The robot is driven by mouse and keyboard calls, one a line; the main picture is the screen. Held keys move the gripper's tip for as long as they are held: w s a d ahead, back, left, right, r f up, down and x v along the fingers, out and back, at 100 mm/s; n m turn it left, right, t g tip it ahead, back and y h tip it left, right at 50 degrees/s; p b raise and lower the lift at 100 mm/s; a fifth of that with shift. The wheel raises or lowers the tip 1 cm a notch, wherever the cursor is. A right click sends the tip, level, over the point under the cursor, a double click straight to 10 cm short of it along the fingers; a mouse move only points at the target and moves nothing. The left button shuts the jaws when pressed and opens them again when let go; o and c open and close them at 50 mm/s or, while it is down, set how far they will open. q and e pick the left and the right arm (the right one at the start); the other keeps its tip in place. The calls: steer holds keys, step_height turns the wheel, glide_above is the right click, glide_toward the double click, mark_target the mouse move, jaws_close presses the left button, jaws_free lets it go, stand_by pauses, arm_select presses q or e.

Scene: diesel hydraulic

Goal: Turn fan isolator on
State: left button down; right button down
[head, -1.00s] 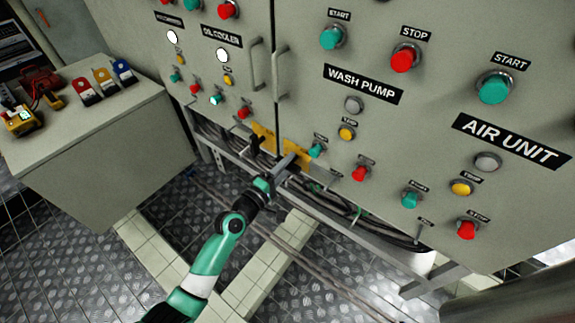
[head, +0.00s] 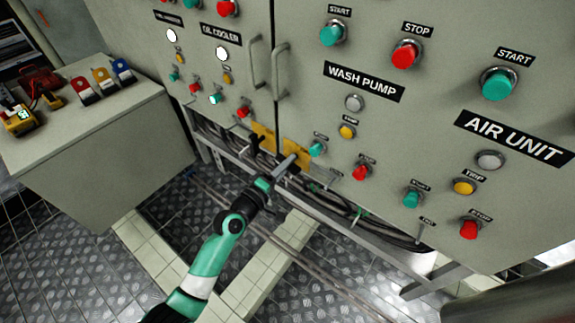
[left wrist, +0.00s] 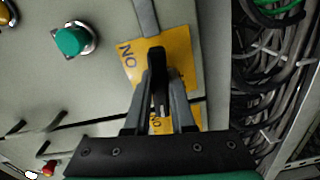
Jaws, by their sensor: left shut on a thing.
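My left gripper (head: 284,165) is at the lower edge of the grey cabinet, in front of a yellow plate (head: 302,154). In the left wrist view its fingers (left wrist: 158,95) close together on a dark switch handle (left wrist: 159,70). The yellow plate (left wrist: 183,62) behind the handle has lettering that looks like an upside-down "ON". The fingers hide part of the plate. A second yellow plate (head: 264,134) with a black handle (head: 255,144) sits just to the left. No fan label is readable. My right gripper is not in view.
Buttons surround the spot, including a green one (head: 317,149) close to my gripper and a red one (head: 361,173). Cables (left wrist: 265,75) run below the cabinet. A grey box (head: 95,140) stands at left. The floor in front is open.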

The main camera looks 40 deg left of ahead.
arm_select(q)
steer(key=m+b, duration=0.2)
steer(key=m, duration=0.2)
steer(key=shift+f, duration=0.1)
steer(key=m+b, duration=0.1)
steer(key=m, duration=0.3)
steer(key=shift+b, duration=0.35)
steer(key=m+b, duration=0.2)
steer(key=m, duration=0.2)
steer(key=shift+m, duration=0.3)
steer(key=shift+m+b, duration=0.65)
steer(key=shift+m, duration=0.95)
steer(key=c, duration=0.8)
jaws_free()
steer(key=shift+o, duration=0.2)
